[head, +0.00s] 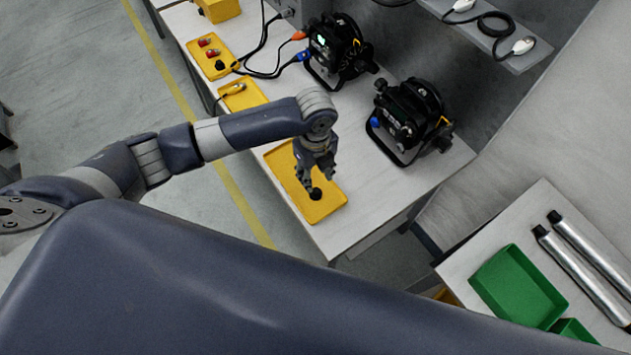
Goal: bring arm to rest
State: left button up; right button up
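My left arm comes in from the left and reaches over the white table. Its gripper (311,186) points down above a yellow tray (325,205) at the table's near end. The fingers look spread apart. A small dark round thing (316,194) shows at the fingertips, over the tray; I cannot tell whether the fingers touch it. My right gripper is not in view.
Yellow trays (243,95) line the left edge. A green bin (518,287) and silver tubes (583,272) lie on another table at right.

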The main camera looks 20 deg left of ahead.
pick_arm(q)
notch_tip(320, 180, up, 5)
dwell(0.3)
